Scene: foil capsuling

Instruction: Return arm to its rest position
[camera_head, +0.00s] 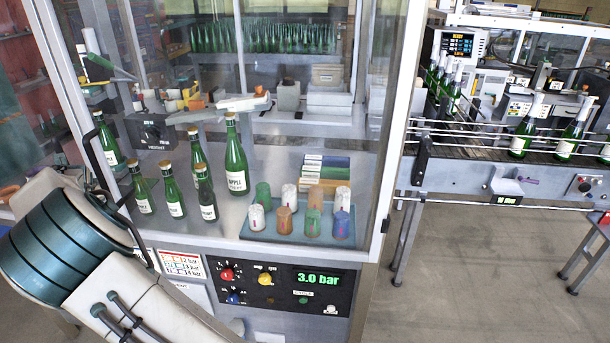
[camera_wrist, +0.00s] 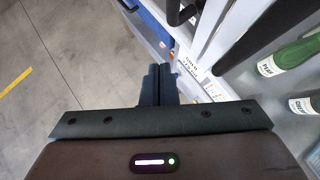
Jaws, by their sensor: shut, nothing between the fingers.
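My gripper (camera_wrist: 158,84) shows in the wrist view, its two dark fingers together and empty. It is outside the glass-fronted machine, over the floor beside the machine's front edge. The head view shows my arm at the lower left, in front of the machine; the gripper is not visible there. Several green bottles (camera_head: 237,165) stand upright inside the machine. Two of them also show at the right of the wrist view (camera_wrist: 290,55).
A blue tray (camera_head: 262,236) holds several coloured foil capsules. The machine's control panel (camera_head: 275,285) reads 3.0 bar. A conveyor (camera_head: 470,178) with bottles runs to the right. Grey floor (camera_wrist: 50,60) is clear left of the gripper. A white frame post (camera_head: 400,120) edges the machine.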

